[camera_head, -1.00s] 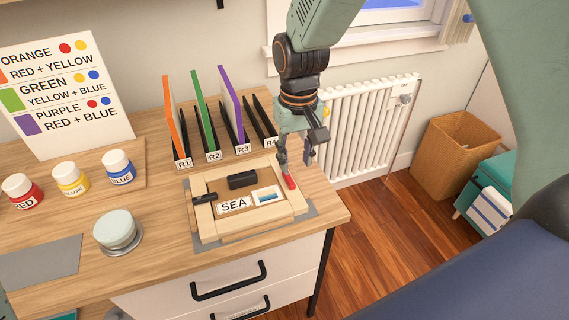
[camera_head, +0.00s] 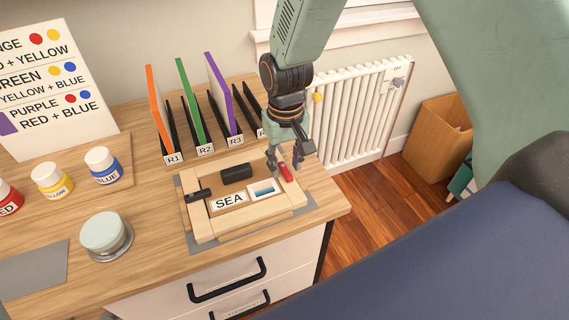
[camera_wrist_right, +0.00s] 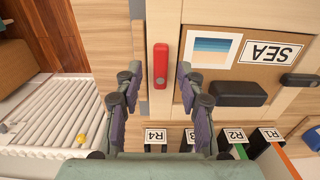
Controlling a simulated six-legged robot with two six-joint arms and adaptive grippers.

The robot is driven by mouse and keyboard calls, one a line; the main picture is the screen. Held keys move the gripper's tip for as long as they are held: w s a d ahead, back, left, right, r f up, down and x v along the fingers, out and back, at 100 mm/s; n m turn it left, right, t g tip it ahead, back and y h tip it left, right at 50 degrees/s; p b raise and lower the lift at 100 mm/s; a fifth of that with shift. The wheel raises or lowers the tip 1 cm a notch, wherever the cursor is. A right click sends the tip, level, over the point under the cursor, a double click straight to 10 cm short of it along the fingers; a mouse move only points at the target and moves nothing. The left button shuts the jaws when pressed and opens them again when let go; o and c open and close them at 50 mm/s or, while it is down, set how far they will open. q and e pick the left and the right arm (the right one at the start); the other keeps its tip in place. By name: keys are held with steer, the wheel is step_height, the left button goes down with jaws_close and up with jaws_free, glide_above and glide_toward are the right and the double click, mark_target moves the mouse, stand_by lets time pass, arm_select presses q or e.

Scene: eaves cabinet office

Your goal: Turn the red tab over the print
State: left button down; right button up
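The red tab (camera_head: 286,172) is a small red bar on the right side of the wooden frame (camera_head: 221,231). In the right wrist view the red tab (camera_wrist_right: 160,66) lies along the frame strip, beside the print. The print (camera_head: 264,189), a small blue and sand picture with a white border, lies on the brown backing; it also shows in the right wrist view (camera_wrist_right: 213,47). My right gripper (camera_head: 285,163) points down at the tab. In the right wrist view its open fingers (camera_wrist_right: 157,78) stand either side of the tab's near end, with gaps. My left gripper is out of view.
A SEA label (camera_head: 229,201), a black block (camera_head: 236,172) and a black tab (camera_head: 198,195) are also on the frame. Black rack slots with coloured boards (camera_head: 190,105) stand behind it. Paint jars and a round-topped pot (camera_head: 102,231) are left. A radiator (camera_head: 352,112) stands right.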

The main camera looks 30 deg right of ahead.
steer(key=shift+f, duration=0.4)
steer(key=shift+s+a+r, duration=0.1)
steer(key=shift+s+r, duration=0.05)
steer(key=shift+w, duration=0.2)
steer(key=c, duration=0.5)
steer(key=shift+s, duration=0.1)
jaws_close()
